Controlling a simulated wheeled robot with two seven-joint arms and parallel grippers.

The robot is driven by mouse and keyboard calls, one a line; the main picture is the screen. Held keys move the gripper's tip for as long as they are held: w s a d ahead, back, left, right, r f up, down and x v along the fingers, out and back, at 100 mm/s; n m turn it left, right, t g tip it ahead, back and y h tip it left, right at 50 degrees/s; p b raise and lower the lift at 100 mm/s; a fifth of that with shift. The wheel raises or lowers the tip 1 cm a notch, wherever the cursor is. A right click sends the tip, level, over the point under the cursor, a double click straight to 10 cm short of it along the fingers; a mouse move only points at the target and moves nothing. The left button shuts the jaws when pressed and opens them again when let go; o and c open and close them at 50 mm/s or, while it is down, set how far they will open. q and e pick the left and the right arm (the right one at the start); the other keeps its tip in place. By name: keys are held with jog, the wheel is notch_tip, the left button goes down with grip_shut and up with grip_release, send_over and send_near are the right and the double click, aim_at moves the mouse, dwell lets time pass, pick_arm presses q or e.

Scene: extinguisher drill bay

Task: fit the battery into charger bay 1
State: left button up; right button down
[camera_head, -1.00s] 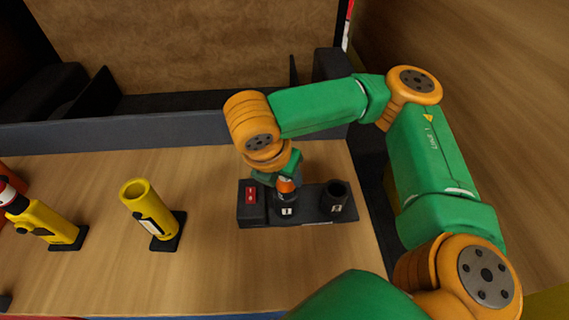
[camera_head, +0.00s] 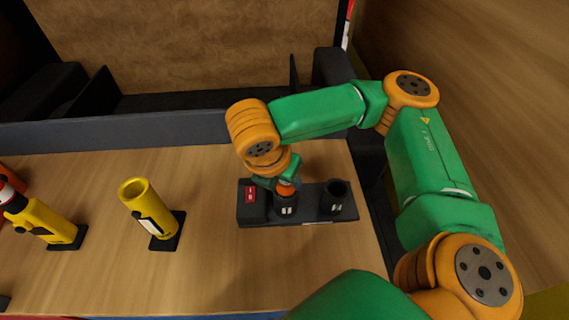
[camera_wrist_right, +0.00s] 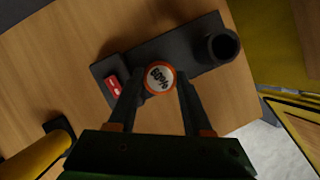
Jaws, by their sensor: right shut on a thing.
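The battery (camera_wrist_right: 159,80) has an orange rim and a pale top with dark lettering. In the head view its orange top (camera_head: 286,188) shows just above the left bay (camera_head: 286,206) of the dark charger (camera_head: 312,216), which I take to be bay 1. The battery looks upright and at least partly inside that bay; its lower part is hidden. My right gripper (camera_wrist_right: 160,88) is shut on it, one finger on each side. The charger's right bay (camera_head: 337,193) is open and empty. My left gripper is not in view.
A red display (camera_head: 249,194) sits at the charger's left end. A yellow cylinder (camera_head: 147,208) on a dark base and a yellow torch-like item (camera_head: 40,222) stand to the left. Bare wooden table (camera_head: 215,270) lies in front of the charger.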

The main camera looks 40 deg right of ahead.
jog(key=shift+f, duration=0.6)
jog(key=shift+c, duration=1.2)
grip_release()
jog(key=shift+r, duration=0.1)
jog(key=v, duration=0.7)
